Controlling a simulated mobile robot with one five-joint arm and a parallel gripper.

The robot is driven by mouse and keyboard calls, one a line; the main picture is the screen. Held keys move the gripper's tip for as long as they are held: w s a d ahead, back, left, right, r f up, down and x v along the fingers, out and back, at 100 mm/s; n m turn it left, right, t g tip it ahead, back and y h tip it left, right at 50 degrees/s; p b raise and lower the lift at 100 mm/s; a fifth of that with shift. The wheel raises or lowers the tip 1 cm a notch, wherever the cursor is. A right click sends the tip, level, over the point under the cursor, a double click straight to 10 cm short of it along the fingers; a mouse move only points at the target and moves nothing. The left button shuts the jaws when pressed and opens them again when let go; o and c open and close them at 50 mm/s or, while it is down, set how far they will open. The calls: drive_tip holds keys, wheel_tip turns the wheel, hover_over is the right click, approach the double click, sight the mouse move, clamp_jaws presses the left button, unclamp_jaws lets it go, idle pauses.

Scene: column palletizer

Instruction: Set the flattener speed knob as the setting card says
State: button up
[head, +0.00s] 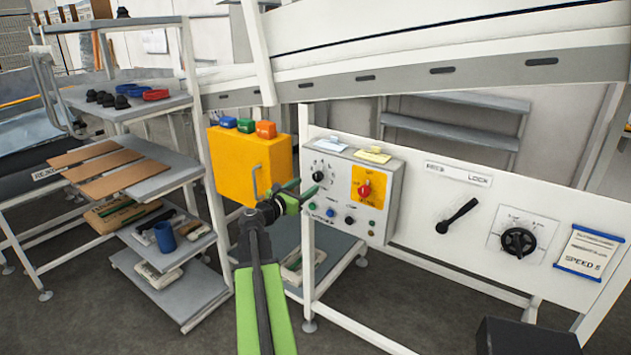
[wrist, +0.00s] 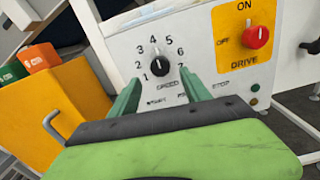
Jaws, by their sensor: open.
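The black speed knob (wrist: 159,68) sits on a white control box (head: 383,190), in a dial numbered 1 to 7. Its pale pointer mark appears to point up, near 4. In the head view the knob (head: 318,176) is small, left on the box face. The setting card (head: 590,252), at the right of the white panel, reads "SPEED 5". My gripper (wrist: 160,93) is open and empty, its two green fingers apart and pointing at the box, framing the area just below the knob. It also shows in the head view (head: 292,197), left of the box. Contact with the knob is not visible.
A red drive switch (wrist: 257,37) on a yellow plate is right of the knob. A yellow cabinet (head: 240,165) with coloured blocks on top stands left. A black lever (head: 457,216) and rotary handle (head: 518,241) are on the white panel (head: 420,262). Small buttons lie below the dial.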

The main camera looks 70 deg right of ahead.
sight(316, 179)
drive_tip(key=x, duration=0.6)
drive_tip(key=shift+d, duration=0.4)
drive_tip(key=shift+s, duration=0.1)
clamp_jaws()
drive_tip(key=shift+a, duration=0.1)
